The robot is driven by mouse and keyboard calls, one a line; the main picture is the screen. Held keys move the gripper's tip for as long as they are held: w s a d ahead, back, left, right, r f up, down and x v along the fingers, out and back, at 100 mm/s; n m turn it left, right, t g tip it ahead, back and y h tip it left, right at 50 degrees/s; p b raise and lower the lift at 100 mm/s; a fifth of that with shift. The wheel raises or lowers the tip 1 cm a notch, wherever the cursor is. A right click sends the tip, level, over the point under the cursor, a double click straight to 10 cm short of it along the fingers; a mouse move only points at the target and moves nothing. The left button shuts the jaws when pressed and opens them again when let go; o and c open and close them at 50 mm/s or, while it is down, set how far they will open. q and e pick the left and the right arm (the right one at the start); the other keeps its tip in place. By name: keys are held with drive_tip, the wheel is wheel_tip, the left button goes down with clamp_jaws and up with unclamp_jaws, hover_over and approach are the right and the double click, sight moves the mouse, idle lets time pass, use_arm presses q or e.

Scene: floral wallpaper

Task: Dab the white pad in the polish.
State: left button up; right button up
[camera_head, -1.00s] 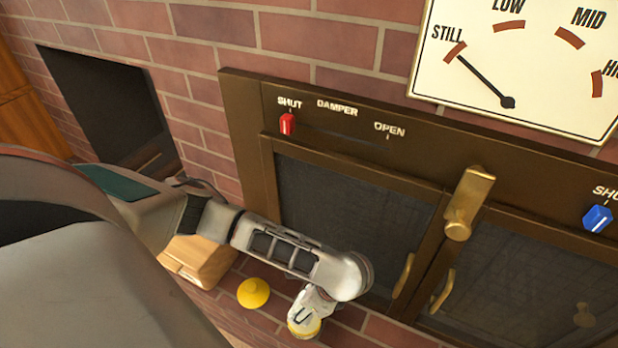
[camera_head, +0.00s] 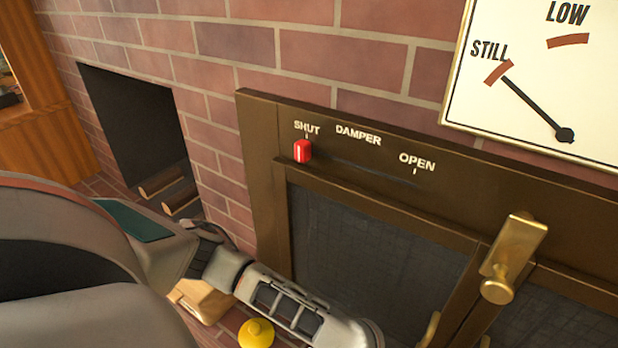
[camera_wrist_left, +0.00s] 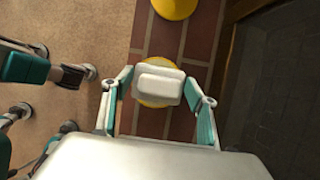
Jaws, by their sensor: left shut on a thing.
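The white pad (camera_wrist_left: 159,79) is a rounded block between the fingers of my left gripper (camera_wrist_left: 161,86) in the left wrist view. The gripper is shut on it. A round yellow thing (camera_wrist_left: 158,102) shows behind the pad's edges; I cannot tell if the pad touches it, or if it is the polish. Another round yellow thing (camera_wrist_left: 175,7) stands on the brick ledge at the top of that view. My left gripper is below the head view, and my right gripper is not seen.
The brick ledge (camera_wrist_left: 208,40) runs beside a dark glass door (camera_wrist_left: 275,70). In the head view, the brown metal frame (camera_head: 262,150) carries a red damper knob (camera_head: 303,151) at SHUT and a brass latch (camera_head: 513,258). A wooden block (camera_head: 200,300) lies behind my arm.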

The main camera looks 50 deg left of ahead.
use_arm(q)
drive_tip(key=shift+f, duration=0.5)
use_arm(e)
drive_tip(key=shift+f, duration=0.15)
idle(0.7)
use_arm(q)
drive_tip(key=shift+s+f+p, duration=0.15)
drive_tip(key=shift+p, duration=0.3)
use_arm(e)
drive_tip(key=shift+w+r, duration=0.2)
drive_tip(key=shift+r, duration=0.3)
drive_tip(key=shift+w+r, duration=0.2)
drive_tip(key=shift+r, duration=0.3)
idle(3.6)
